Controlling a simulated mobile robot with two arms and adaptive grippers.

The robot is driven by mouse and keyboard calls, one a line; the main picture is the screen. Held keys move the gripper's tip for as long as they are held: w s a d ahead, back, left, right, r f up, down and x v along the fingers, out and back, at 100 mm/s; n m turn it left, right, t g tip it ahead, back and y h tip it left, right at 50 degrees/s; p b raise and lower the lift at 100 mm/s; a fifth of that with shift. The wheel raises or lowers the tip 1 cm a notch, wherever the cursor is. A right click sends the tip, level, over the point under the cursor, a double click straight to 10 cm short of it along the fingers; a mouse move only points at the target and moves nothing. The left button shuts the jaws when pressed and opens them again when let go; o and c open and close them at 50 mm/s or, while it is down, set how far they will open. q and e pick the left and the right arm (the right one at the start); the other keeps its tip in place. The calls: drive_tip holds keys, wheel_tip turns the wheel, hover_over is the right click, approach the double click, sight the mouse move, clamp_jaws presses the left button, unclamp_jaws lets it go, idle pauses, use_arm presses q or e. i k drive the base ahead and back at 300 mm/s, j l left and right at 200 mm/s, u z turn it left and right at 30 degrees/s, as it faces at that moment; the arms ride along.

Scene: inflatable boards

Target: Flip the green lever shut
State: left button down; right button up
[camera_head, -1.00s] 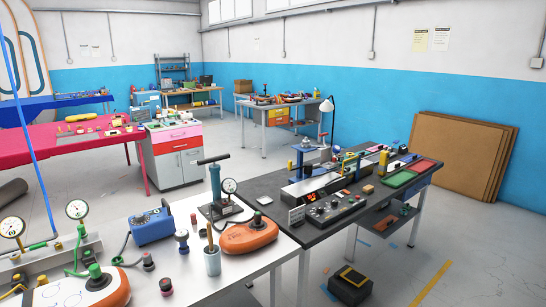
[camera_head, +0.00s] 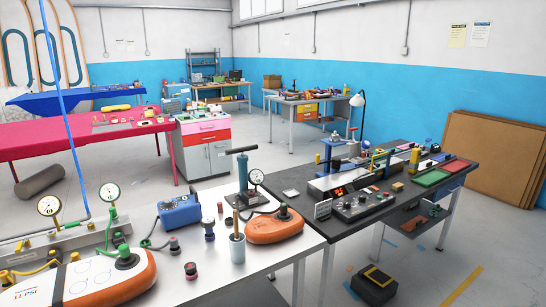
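Neither of my grippers is in view. A grey manifold (camera_head: 72,238) with two round gauges stands at the left of the white workbench (camera_head: 215,262). The left gauge (camera_head: 49,205) has yellow parts below it. The right gauge (camera_head: 109,192) has a green part (camera_head: 112,213) and a green hose below it. I cannot tell which small green part is the lever, or how a lever there is set. An orange-and-white board (camera_head: 105,277) with a dark green valve cap (camera_head: 124,257) lies in front, cut by the lower left edge.
A blue box (camera_head: 180,211), an upright pump (camera_head: 242,175), an orange board piece (camera_head: 274,227) and a grey cup (camera_head: 237,248) stand on the white bench. A dark bench (camera_head: 400,200) adjoins at right. A black box (camera_head: 374,284) is on the floor.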

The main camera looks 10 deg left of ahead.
sight(70, 225)
drive_tip(key=i+j+u, duration=0.15)
drive_tip(key=u, duration=1.1)
